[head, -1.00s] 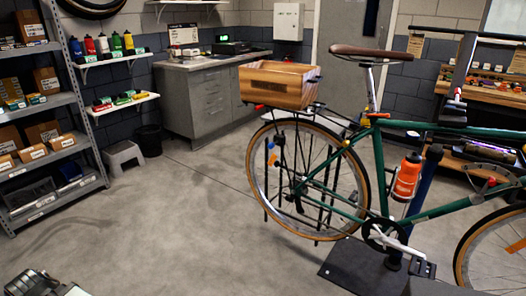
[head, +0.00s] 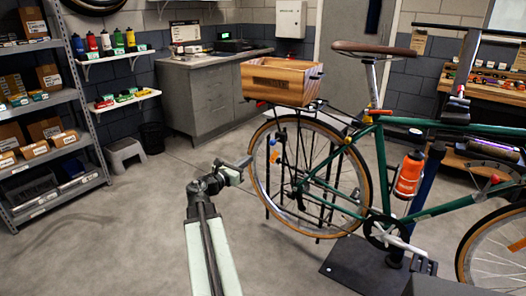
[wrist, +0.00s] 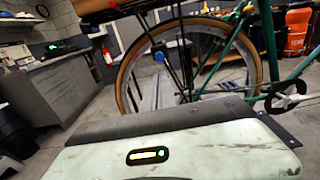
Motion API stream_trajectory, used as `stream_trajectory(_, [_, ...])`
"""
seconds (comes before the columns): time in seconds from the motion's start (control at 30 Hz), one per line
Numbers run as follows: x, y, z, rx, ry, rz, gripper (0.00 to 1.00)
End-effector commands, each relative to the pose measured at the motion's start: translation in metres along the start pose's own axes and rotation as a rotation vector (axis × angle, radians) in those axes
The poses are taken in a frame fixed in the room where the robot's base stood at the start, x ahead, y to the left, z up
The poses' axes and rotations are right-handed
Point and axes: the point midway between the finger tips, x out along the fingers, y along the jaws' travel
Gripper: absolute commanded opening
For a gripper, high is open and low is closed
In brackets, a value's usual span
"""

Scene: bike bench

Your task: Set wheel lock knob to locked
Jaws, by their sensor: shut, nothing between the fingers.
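The green bike stands with its rear wheel (head: 366,190) at the middle right of the head view. A small blue knob (head: 274,141) and an orange part (head: 275,156) sit by the wheel's left side, below the wooden box. The blue knob also shows in the wrist view (wrist: 158,57). I cannot tell for sure which part is the wheel lock knob, or its setting. My gripper (head: 243,163) is shut and empty, just left of the rear tyre and a little lower than the blue knob. Whether it touches the tyre is unclear.
A wooden box (head: 282,82) sits on the rear rack above the wheel. The stand's dark base plate (head: 345,262) lies on the floor. A shelf rack (head: 45,205) stands left and a grey cabinet (head: 212,100) behind.

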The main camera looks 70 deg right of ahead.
Motion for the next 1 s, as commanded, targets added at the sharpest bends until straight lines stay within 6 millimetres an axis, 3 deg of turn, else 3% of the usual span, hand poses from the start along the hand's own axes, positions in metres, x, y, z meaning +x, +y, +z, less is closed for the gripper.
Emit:
stream_trajectory(0.6, [0.118,0.001,-0.001,0.005,0.003,-0.003,0.00])
stream_trajectory(0.8, [0.136,0.000,-0.001,0.005,0.003,-0.002,0.00])
stream_trajectory(1.0, [0.138,-0.001,-0.001,0.005,0.003,-0.002,0.00])
